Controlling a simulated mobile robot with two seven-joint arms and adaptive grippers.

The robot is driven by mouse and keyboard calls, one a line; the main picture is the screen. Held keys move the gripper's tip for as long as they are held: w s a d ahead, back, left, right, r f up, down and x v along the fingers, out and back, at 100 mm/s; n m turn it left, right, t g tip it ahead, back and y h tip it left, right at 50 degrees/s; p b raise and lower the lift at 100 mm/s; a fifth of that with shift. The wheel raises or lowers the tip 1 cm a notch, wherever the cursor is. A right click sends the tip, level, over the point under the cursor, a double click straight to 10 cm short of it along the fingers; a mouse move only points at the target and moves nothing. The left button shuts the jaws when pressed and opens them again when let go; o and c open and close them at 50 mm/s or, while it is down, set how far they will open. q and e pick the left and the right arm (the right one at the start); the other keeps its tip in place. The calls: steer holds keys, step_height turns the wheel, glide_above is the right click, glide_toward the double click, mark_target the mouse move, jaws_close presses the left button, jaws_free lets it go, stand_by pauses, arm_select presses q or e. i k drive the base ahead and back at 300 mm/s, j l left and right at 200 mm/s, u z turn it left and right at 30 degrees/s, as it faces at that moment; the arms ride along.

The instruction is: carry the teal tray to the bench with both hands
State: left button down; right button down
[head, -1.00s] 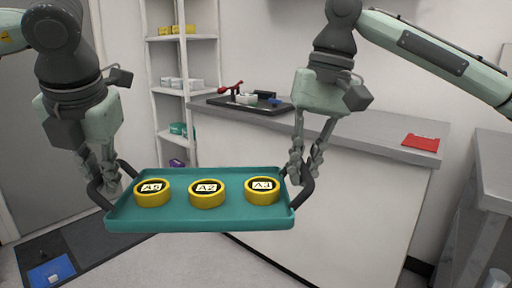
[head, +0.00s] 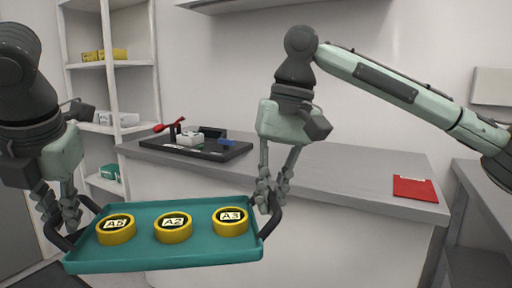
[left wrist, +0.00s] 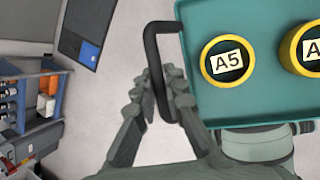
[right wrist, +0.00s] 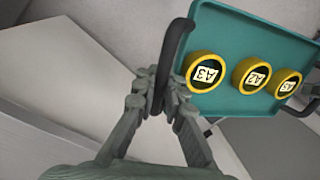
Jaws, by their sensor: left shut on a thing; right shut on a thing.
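The teal tray (head: 165,256) hangs in the air between my two grippers, in front of the bench (head: 330,178). Three yellow rings with black centres sit on it in a row, labelled A5 (head: 116,229), A2 (head: 173,228) and A3 (head: 230,222). My left gripper (head: 62,228) is shut on the tray's left black handle, also seen in the left wrist view (left wrist: 152,75). My right gripper (head: 268,205) is shut on the right black handle, also seen in the right wrist view (right wrist: 160,75). The tray looks close to level, its right end slightly higher in the head view.
A black board with small instruments (head: 190,144) lies on the bench's left part. A red folder (head: 415,188) lies near its right end. The bench top between them is clear. A white shelf unit (head: 110,80) stands at the left, and a grey counter (head: 485,195) at the right.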

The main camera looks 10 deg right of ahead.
mark_target(318, 175)
steer(key=i+z, duration=0.35)
steer(key=i, duration=0.5)
steer(key=i+z, duration=0.25)
steer(key=i+j+z, duration=0.3)
steer(key=l+z, duration=0.1)
steer(key=z, duration=0.35)
